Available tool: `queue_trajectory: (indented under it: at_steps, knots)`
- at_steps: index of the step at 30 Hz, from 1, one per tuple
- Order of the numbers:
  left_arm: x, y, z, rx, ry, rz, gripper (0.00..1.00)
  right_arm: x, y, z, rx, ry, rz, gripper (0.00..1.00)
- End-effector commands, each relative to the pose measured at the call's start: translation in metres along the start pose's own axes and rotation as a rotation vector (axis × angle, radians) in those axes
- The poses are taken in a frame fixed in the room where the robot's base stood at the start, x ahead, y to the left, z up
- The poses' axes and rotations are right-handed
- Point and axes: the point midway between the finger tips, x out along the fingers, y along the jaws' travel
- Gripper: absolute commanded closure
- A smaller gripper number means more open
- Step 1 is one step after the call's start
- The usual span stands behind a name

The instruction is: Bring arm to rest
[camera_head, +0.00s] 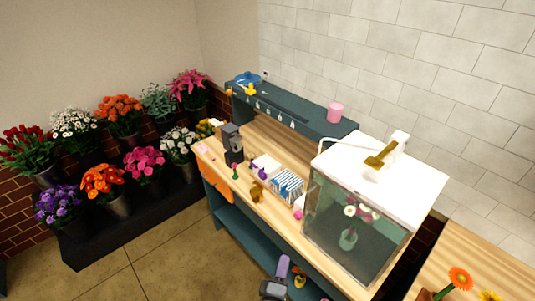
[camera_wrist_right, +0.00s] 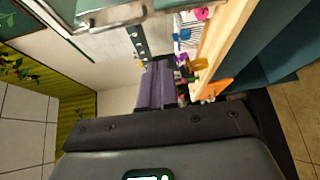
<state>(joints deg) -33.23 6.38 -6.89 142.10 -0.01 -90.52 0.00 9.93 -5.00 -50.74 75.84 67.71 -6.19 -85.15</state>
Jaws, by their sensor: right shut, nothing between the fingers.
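My right gripper (camera_head: 283,264) is low in the head view, in front of the workbench's front edge. Its purple-grey fingers are closed together with nothing between them. In the right wrist view the closed fingers (camera_wrist_right: 155,85) point toward the wall and the far end of the bench. The bench top (camera_head: 268,205) lies beyond the gripper, and the two look apart in the head view. My left gripper is not in view.
A glass-fronted case (camera_head: 335,250) with a vase of flowers inside stands on the bench. A dark upright device (camera_head: 232,143), a blue-striped stack (camera_head: 288,184) and small items line the bench. Potted flowers (camera_head: 118,115) fill the left. Open floor (camera_head: 165,265) lies before the bench.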

Motion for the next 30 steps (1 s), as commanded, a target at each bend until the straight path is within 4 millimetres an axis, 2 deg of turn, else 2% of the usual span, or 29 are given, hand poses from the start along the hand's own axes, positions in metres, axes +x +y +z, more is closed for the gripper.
queue_trajectory:
  at_steps: [1,2,6,9,12,15,19,25,28,30]
  knots:
    - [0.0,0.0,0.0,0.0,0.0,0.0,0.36,-0.009,-0.021,0.011,-0.016,-0.011,-0.034,1.0]
    - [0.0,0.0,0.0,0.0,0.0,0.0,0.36,-0.013,-0.033,0.018,-0.024,-0.02,-0.054,1.0]
    - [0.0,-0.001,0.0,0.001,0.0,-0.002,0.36,-0.042,-0.082,0.076,-0.006,-0.082,-0.172,1.0]
    - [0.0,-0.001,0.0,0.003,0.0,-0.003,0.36,-0.062,-0.111,0.118,0.087,-0.093,-0.319,1.0]
    - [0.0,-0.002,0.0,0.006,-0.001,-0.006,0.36,-0.082,-0.125,0.156,0.279,-0.095,-0.493,1.0]
    - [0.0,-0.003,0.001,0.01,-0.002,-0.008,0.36,-0.101,-0.118,0.185,0.485,-0.101,-0.653,1.0]
    - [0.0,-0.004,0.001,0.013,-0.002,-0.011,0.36,-0.128,-0.084,0.21,0.698,-0.136,-0.839,1.0]
    - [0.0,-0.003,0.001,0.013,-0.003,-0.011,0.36,-0.161,-0.027,0.227,0.872,-0.268,-1.016,1.0]
    - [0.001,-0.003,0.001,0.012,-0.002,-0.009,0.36,-0.183,-0.015,0.228,0.927,-0.377,-1.091,1.0]
    - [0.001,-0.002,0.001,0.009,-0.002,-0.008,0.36,-0.199,-0.021,0.231,0.961,-0.49,-1.143,1.0]
